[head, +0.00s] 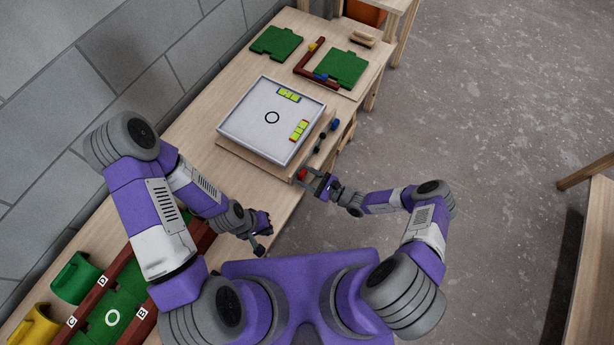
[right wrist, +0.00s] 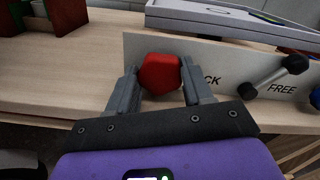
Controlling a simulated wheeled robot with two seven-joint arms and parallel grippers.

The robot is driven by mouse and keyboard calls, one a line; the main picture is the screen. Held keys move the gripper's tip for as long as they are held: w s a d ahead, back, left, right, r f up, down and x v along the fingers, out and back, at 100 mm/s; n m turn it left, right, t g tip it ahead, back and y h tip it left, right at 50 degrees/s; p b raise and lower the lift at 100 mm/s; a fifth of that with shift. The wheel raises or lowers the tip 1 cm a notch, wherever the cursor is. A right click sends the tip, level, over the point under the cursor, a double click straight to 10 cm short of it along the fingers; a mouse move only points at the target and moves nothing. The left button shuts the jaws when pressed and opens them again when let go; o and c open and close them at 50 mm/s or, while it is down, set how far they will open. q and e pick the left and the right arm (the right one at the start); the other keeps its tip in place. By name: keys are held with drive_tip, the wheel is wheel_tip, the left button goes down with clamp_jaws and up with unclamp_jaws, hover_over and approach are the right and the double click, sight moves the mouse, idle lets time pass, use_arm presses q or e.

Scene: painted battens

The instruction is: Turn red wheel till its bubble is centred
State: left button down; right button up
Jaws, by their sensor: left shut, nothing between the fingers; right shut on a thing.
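The red wheel (right wrist: 160,74) is a faceted red knob on the front board of the white levelling tray (head: 229,128). In the right wrist view my right gripper (right wrist: 160,88) has its fingers on either side of the wheel, shut on it. In the head view the wheel (head: 303,174) shows just past my right gripper (head: 313,180). Two yellow-green bubble vials lie on the tray, one at the back (head: 289,95) and one at the right (head: 299,130). The bubbles are too small to read. My left gripper (head: 264,235) is shut and empty, apart from the tray.
A blue knob (head: 335,124) and a black lever (right wrist: 274,75) sit on the same board, beside the lettering "FREE". Green panels (head: 275,43) and a dark red angled batten (head: 305,69) lie farther back. Green and yellow pieces (head: 76,277) are at lower left. Bare table lies left of the tray.

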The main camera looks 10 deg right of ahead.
use_arm(q)
drive_tip(key=shift+f, duration=0.25)
use_arm(e)
drive_tip(key=shift+m, duration=0.3)
use_arm(q)
drive_tip(key=shift+f+b, duration=0.6)
drive_tip(key=shift+b, duration=0.25)
use_arm(e)
drive_tip(key=m, duration=0.2)
drive_tip(key=shift+f+m, duration=0.15)
drive_tip(key=shift+m, duration=0.15)
use_arm(q)
drive_tip(key=shift+f+b, duration=0.65)
drive_tip(key=shift+f, duration=0.05)
use_arm(e)
drive_tip(key=shift+m, duration=1.8)
drive_tip(key=o, duration=1)
drive_tip(key=shift+o, duration=0.2)
drive_tip(key=shift+d, duration=0.15)
use_arm(q)
drive_tip(key=shift+r, duration=0.2)
use_arm(e)
drive_tip(key=v, duration=0.7)
drive_tip(key=shift+s+d, duration=0.15)
drive_tip(key=shift+s, duration=0.05)
